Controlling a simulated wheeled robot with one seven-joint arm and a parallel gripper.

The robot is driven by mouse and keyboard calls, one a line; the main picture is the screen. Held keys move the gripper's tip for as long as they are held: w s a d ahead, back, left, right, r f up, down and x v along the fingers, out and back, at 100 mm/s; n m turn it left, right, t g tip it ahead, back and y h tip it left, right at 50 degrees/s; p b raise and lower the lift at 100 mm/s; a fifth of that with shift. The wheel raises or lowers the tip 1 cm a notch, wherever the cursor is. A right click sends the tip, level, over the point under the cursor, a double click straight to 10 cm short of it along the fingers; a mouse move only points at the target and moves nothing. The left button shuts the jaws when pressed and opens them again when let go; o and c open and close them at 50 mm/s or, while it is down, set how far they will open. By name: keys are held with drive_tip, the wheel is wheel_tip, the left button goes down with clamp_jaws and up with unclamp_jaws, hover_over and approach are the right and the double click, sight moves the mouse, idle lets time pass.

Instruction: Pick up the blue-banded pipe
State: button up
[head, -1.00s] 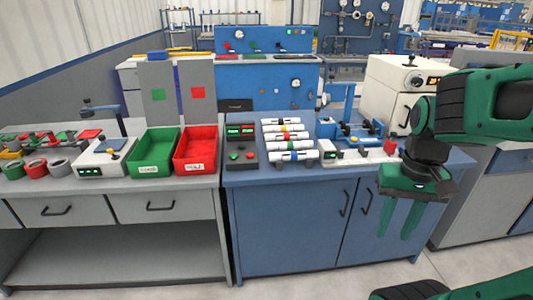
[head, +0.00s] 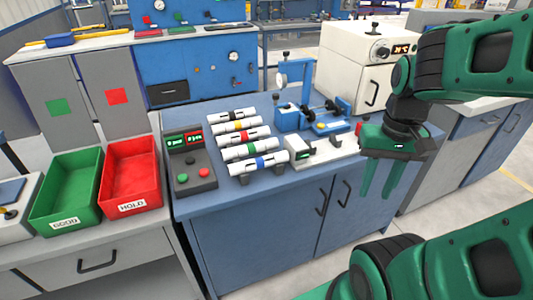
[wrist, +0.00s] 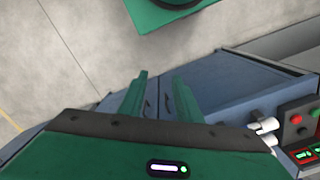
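The blue-banded pipe (head: 257,163) is white with a blue band and lies nearest the front edge in a row of several white pipes on the blue bench. Behind it lie pipes with green (head: 247,148), red (head: 242,136), yellow (head: 240,125) and black (head: 233,114) bands. My green gripper (head: 378,195) is open and empty, fingers pointing down in front of the bench, right of the pipes. In the wrist view my gripper (wrist: 158,92) shows two spread fingers with nothing between them. White pipe ends (wrist: 265,126) show at the right there.
A control box (head: 190,165) with buttons stands left of the pipes. A white device (head: 322,150) and a blue fixture (head: 310,110) stand right of them. Green (head: 66,190) and red (head: 130,176) bins are on the left bench. A white oven (head: 357,65) stands behind.

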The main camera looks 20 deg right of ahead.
drive_tip(key=shift+w+d, duration=0.15)
drive_tip(key=shift+d, duration=0.2)
drive_tip(key=shift+o, duration=0.4)
drive_tip(key=o, duration=0.5)
drive_tip(key=shift+s+r, duration=0.15)
drive_tip(key=shift+s, duration=0.1)
drive_tip(key=m+t+y, duration=0.2)
drive_tip(key=m+y, duration=0.2)
drive_tip(key=m, duration=0.7)
approach(261, 159)
drive_tip(key=shift+x, duration=5.2)
